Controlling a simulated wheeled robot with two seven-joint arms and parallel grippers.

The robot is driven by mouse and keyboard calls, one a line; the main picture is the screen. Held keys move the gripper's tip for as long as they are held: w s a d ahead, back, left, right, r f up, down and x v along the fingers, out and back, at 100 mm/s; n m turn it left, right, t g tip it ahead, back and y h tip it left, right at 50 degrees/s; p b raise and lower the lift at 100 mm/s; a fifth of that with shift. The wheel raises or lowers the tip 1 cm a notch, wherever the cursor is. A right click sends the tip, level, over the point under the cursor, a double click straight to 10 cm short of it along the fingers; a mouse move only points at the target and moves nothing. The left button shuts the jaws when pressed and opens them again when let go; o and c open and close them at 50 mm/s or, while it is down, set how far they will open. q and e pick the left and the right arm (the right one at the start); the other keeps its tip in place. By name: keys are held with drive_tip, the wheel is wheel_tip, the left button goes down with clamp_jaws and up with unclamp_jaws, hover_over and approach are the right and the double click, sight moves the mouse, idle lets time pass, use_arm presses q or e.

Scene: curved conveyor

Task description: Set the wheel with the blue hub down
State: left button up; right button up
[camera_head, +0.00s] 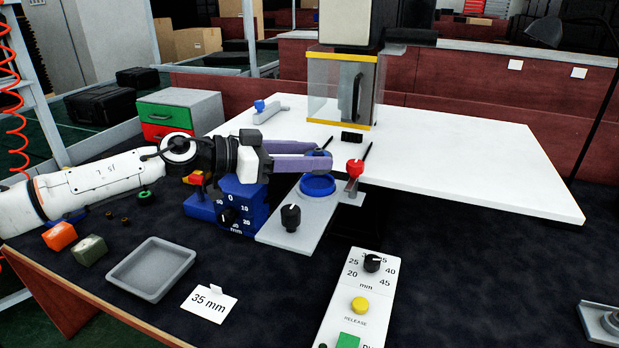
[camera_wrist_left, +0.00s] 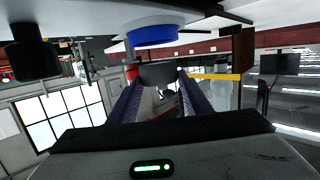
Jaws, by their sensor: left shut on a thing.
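My left gripper (camera_head: 318,157) reaches in from the left with its two purple fingers shut on a small dark wheel with a blue hub (camera_head: 319,153). The wheel is partly hidden by the fingers. In the left wrist view the dark side of the wheel (camera_wrist_left: 158,74) shows between the fingertips. The gripper holds it above and just behind a round blue seat (camera_head: 318,184) on a grey plate (camera_head: 275,232). The wheel looks apart from the seat. My right gripper is not in view.
A red-topped clamp (camera_head: 354,168) stands just right of the seat, and a black knob (camera_head: 291,217) sits on the plate's front. A blue gauge block (camera_head: 238,203) is below my arm. A grey tray (camera_head: 152,268), a 35 mm card (camera_head: 209,302) and a control panel (camera_head: 358,300) lie nearer. The white table (camera_head: 480,165) is mostly clear.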

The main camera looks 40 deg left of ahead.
use_arm(q)
wheel_tip(320, 180, down, 3)
drive_tip(key=shift+b, duration=0.35)
drive_tip(key=shift+f, duration=0.3)
drive_tip(key=shift+f, duration=0.2)
drive_tip(key=o, duration=1.1)
